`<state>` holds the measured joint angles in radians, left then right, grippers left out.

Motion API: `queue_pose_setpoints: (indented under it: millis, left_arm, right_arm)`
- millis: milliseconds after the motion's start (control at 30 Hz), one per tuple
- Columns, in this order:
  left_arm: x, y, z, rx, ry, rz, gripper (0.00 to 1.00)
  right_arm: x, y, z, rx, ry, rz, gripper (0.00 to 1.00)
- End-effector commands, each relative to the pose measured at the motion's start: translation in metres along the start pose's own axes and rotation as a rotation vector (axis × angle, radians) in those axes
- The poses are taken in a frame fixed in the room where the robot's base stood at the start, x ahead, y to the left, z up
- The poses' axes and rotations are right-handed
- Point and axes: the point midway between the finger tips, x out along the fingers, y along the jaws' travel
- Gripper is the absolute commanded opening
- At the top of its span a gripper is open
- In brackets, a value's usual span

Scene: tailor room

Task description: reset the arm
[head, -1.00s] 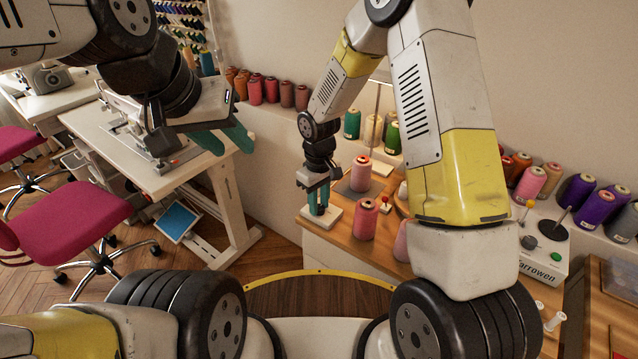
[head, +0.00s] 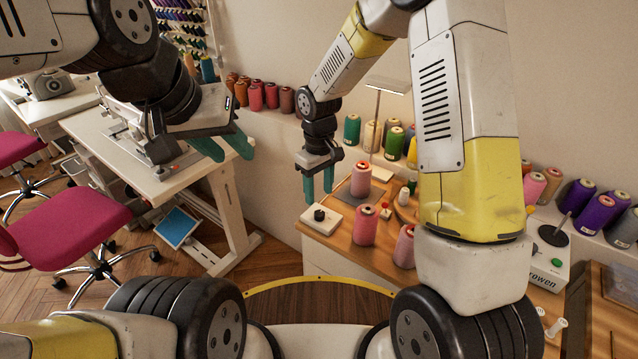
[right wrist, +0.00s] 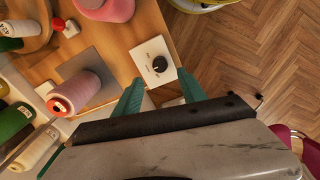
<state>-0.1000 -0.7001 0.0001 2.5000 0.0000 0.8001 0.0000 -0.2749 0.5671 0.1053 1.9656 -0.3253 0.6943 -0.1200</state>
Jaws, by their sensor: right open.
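My right gripper (head: 318,184) hangs over the left end of the wooden table, with its two teal fingers apart and nothing between them. Below it is a white box with a black knob (head: 321,217), which the fingers do not touch. The right wrist view shows the open fingers (right wrist: 163,95) and the white knob box (right wrist: 155,62) beyond them. My left gripper (head: 223,146) is at the upper left, in front of the white sewing table. Its two teal fingers are spread and empty.
Pink thread spools (head: 365,224) stand on the wooden table (head: 337,236) right of the knob box. More spools line the wall shelf. A white sewing table (head: 190,178) and a magenta chair (head: 75,220) are at left. Floor is open between.

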Motion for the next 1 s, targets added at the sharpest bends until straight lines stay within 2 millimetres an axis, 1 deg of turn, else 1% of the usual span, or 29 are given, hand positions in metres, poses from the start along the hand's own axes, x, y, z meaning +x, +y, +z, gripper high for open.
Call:
queue_pose_setpoints:
  millis: [33,133,467,533,567,667,733,800,867,900,967,1000]
  left_arm:
    - [0.0,0.0,0.0,0.0,0.0,0.0,0.36]
    - [0.0,0.0,0.0,0.0,0.0,0.0,0.36]
    - [0.0,0.0,0.0,0.0,0.0,0.0,0.36]
    - [0.0,0.0,0.0,0.0,0.0,0.0,0.36]
    - [0.0,0.0,0.0,0.0,0.0,0.0,0.36]
    - [0.0,0.0,0.0,0.0,0.0,0.0,0.36]
    - [0.0,0.0,0.0,0.0,0.0,0.0,0.36]
    - [0.0,0.0,0.0,0.0,0.0,0.0,0.36]
    - [0.0,0.0,0.0,0.0,0.0,0.0,0.36]
    - [0.0,0.0,0.0,0.0,0.0,0.0,0.36]
    - [0.0,0.0,0.0,0.0,0.0,0.0,0.36]
    - [0.0,0.0,0.0,0.0,0.0,0.0,0.36]
  right_arm:
    - [-0.005,0.0,0.0,0.0,0.001,0.0,0.49]
    - [-0.01,0.0,0.0,-0.001,0.001,0.0,0.49]
    - [-0.013,0.0,0.001,0.001,0.002,0.001,0.49]
    - [-0.021,0.003,0.004,0.014,0.012,0.005,0.49]
    - [-0.028,0.005,0.006,0.025,0.02,0.008,0.49]
    - [-0.059,0.012,0.021,0.079,0.06,0.021,0.49]
    - [-0.087,0.018,0.037,0.132,0.1,0.031,0.49]
    - [-0.116,0.021,0.056,0.19,0.144,0.04,0.49]
    - [-0.138,0.023,0.074,0.24,0.182,0.047,0.49]
    - [-0.151,0.022,0.086,0.274,0.208,0.049,0.49]
    - [-0.17,0.021,0.104,0.32,0.247,0.053,0.49]
    - [-0.181,0.019,0.117,0.353,0.274,0.054,0.49]
